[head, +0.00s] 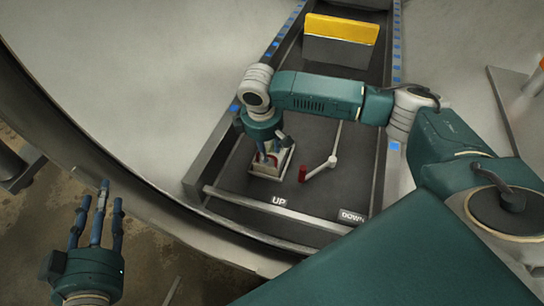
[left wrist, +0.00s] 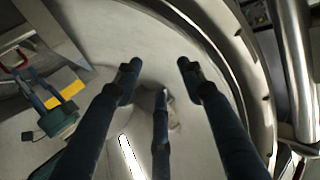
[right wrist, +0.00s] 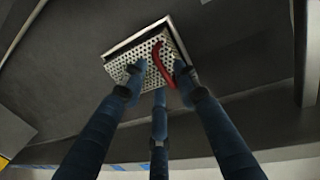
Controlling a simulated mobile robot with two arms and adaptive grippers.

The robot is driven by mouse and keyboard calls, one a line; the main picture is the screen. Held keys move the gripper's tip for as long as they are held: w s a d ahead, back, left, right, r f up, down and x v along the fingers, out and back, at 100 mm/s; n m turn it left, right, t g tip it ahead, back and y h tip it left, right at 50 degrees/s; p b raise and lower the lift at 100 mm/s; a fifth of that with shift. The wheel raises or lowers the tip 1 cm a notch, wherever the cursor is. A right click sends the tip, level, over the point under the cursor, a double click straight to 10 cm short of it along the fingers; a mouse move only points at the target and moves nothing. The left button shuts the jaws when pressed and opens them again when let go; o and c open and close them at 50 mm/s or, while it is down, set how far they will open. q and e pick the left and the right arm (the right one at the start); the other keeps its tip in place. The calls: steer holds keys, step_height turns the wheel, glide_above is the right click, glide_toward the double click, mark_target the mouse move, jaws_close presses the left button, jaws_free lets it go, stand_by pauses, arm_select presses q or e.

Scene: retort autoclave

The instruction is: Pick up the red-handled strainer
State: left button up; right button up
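The strainer is a small perforated metal box (right wrist: 142,58) with a curved red handle (right wrist: 161,62). In the head view the strainer (head: 284,167) sits on the dark floor of the tray, partly hidden by my right gripper (head: 268,153). My right gripper (right wrist: 158,80) reaches over it, fingers spread. Its fingertips overlap the box and handle in the right wrist view; I cannot tell whether they touch. My left gripper (head: 94,200) is open and empty, away to the left outside the tray. In the left wrist view its fingers (left wrist: 158,78) are spread over bare curved metal.
UP (head: 279,201) and DOWN (head: 352,216) labels lie along the tray's near side. A yellow-topped grey block (head: 341,38) stands farther back. Raised tray rails (head: 222,150) border the sides.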

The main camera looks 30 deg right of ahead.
mark_target(274, 165)
steer(key=f, duration=0.1)
steer(key=f+b, duration=0.1)
steer(key=f, duration=0.1)
steer(key=shift+w+d+f+b, duration=0.2)
steer(key=shift+d+f+b, duration=0.05)
steer(key=shift+f+b, duration=0.1)
arm_select(q)
step_height(274, 165, up, 11)
steer(key=d+t+h, duration=0.1)
steer(key=t, duration=0.4)
steer(key=shift+s+d+h, duration=0.15)
steer(key=shift+s+h, duration=0.15)
steer(key=shift+h, duration=0.1)
arm_select(e)
jaws_close()
arm_select(q)
steer(key=shift+f, duration=0.1)
